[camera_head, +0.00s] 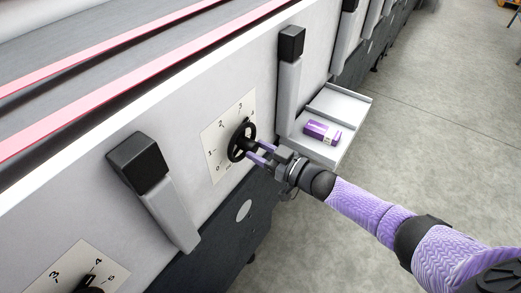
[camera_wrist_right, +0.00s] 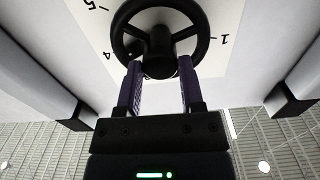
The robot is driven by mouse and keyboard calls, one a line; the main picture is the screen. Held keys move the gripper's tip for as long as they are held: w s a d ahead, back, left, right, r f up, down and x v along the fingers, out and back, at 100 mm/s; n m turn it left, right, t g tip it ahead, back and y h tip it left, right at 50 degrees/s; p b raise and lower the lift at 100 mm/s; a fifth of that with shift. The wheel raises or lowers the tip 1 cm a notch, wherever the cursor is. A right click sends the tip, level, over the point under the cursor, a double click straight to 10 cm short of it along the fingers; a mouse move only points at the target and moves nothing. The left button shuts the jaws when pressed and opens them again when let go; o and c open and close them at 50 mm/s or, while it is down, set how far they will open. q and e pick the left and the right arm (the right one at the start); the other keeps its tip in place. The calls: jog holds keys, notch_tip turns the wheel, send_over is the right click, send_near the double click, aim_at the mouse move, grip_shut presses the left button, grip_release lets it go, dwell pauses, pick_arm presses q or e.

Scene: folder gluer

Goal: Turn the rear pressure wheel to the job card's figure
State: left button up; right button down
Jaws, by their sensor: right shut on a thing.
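A black hand wheel (camera_head: 241,141) sits on a white dial plate (camera_head: 217,158) on the machine's pale side panel. Figures 0 to 4 show around it, with part of the plate hidden behind the wheel. My right gripper (camera_head: 257,152) reaches it from the right, shut on the wheel. In the right wrist view, the fingers (camera_wrist_right: 160,82) lie on both sides of the wheel's hub (camera_wrist_right: 159,47), and figures 5, 4 and 1 show around the rim. A pointer is too small to read. No job card is in view. My left gripper is not in view.
A second dial plate (camera_head: 58,272) with a partly cut-off black wheel is at lower left. Black-capped grey guards (camera_head: 138,161) stand out on both sides of the wheel. A pale shelf (camera_head: 347,104) holds a purple box (camera_head: 322,132).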

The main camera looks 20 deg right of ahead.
jog(key=shift+f+m, duration=0.1)
jog(key=shift+m, duration=0.6)
jog(key=shift+c, duration=1.1)
grip_release()
jog(key=v, duration=1)
